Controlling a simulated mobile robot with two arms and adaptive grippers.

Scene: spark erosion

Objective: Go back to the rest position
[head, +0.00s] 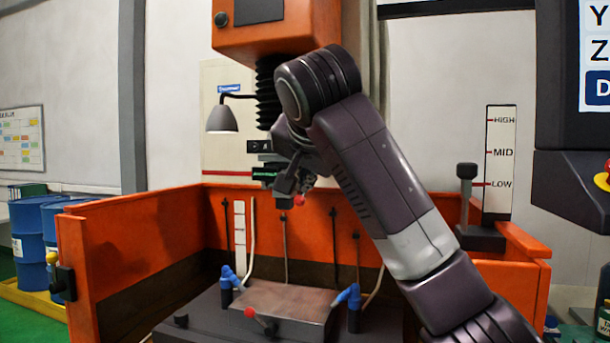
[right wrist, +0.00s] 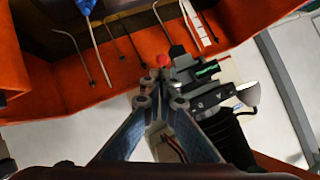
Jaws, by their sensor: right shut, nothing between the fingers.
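My right arm reaches up from the lower right across the machine in the head view. Its gripper (head: 287,186) is in front of the machine's tool head, below the orange column. In the right wrist view the gripper's fingers (right wrist: 161,103) come together and hold nothing. A small red ball knob (head: 299,201) is close by the fingertips; it also shows just beyond them in the right wrist view (right wrist: 162,60). I cannot tell whether they touch. My left gripper is not in view.
The orange tank (head: 130,240) surrounds a dark table with a metal block (head: 285,299) and blue nozzles (head: 232,276). A grey lamp (head: 222,119) hangs left of the tool head. A level gauge (head: 499,160) and a control panel (head: 575,180) stand at right.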

